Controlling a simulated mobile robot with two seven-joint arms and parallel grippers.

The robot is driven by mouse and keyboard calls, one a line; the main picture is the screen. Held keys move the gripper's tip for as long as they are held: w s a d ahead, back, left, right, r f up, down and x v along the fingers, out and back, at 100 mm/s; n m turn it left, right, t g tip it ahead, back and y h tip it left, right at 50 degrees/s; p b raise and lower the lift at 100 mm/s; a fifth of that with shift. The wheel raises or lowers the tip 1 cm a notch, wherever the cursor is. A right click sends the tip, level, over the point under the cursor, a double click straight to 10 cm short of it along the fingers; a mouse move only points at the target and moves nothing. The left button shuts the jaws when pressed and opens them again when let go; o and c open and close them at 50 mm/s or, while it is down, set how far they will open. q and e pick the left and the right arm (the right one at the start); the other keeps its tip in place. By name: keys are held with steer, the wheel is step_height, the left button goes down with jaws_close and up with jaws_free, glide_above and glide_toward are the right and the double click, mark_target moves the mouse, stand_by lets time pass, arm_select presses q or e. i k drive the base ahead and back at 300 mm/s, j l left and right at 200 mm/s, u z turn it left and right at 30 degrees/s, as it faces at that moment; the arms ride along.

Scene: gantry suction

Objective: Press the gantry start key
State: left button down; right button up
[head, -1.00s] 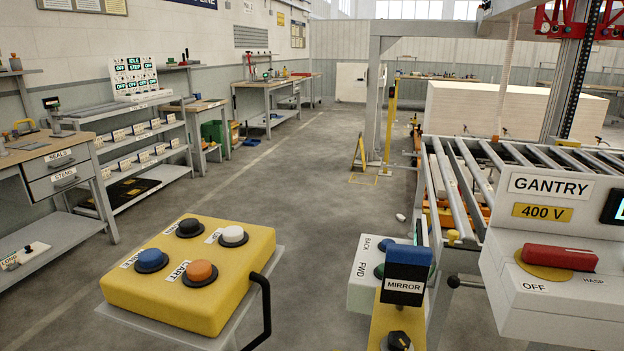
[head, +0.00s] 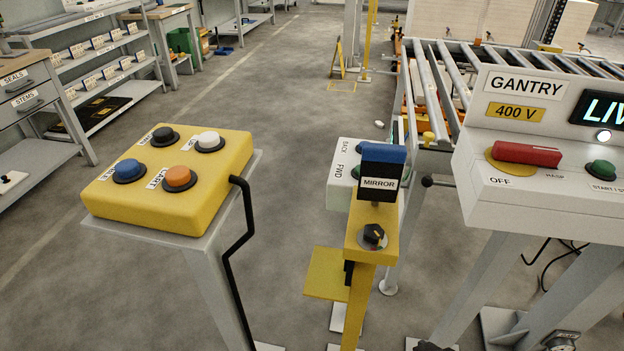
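The white gantry control box (head: 482,215) stands at the right edge, with a GANTRY label (head: 525,85) and a yellow 400 V plate (head: 515,111). A green button (head: 601,168) on its front has a label below that begins with START and is cut by the frame edge. A red rotary handle (head: 527,153) on a yellow disc lies across the box, with OFF at its lower left. A lit display (head: 597,108) reads "LIV", cut off at the edge. A white lamp (head: 604,136) sits below it. Neither of my grippers is seen.
A yellow pendant box (head: 215,170) with several coloured buttons stands on a post at left. A yellow MIRROR switch post (head: 385,240) and a white BACK/FWD box (head: 340,180) stand between it and the gantry box. Roller conveyor (head: 455,85) lies behind. Floor between is clear.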

mark_target(603, 168)
steer(key=z, duration=1.45)
